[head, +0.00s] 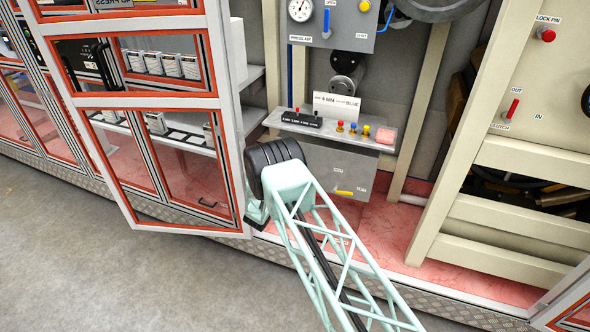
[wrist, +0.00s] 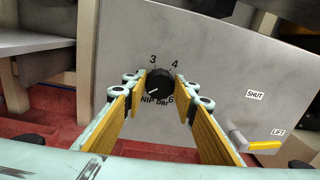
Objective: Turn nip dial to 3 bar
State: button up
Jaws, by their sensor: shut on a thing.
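The nip dial (wrist: 160,79) is a round black knob on a grey panel, near the middle of the wrist view. The numbers 3, 4 and 6 are printed around it, with "NIP bar" below. A pale mark on the knob appears to point to the lower left, away from the 3. My gripper (wrist: 162,90) has its yellow-padded fingers on the left and right sides of the knob, shut on it. In the head view my arm hides the dial and the gripper.
A shelf with coloured knobs (head: 353,128) juts out above. An open red-framed glass door (head: 130,115) stands close left of my arm.

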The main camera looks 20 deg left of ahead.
jog(key=shift+d+f+m+g+y+b, duration=0.1)
jog(key=shift+m+y+b, duration=0.15)
jog(key=shift+m+b, duration=2.15)
jog(key=shift+d+r+m+g+y+b, duration=0.15)
jog(key=shift+m+b, duration=0.6)
jog(key=shift+m, duration=3.25)
jog(key=shift+d+f+m+g+y+b, duration=0.25)
jog(key=shift+m+b, duration=1.3)
jog(key=shift+m, duration=1.65)
jog(key=shift+a+r, duration=0.1)
jog(key=shift+a, duration=0.05)
jog(key=o, duration=0.8)
jog(key=shift+o, duration=0.2)
jog(key=shift+s, duration=0.15)
jog(key=s, duration=1.1)
jog(key=shift+s+r, duration=0.3)
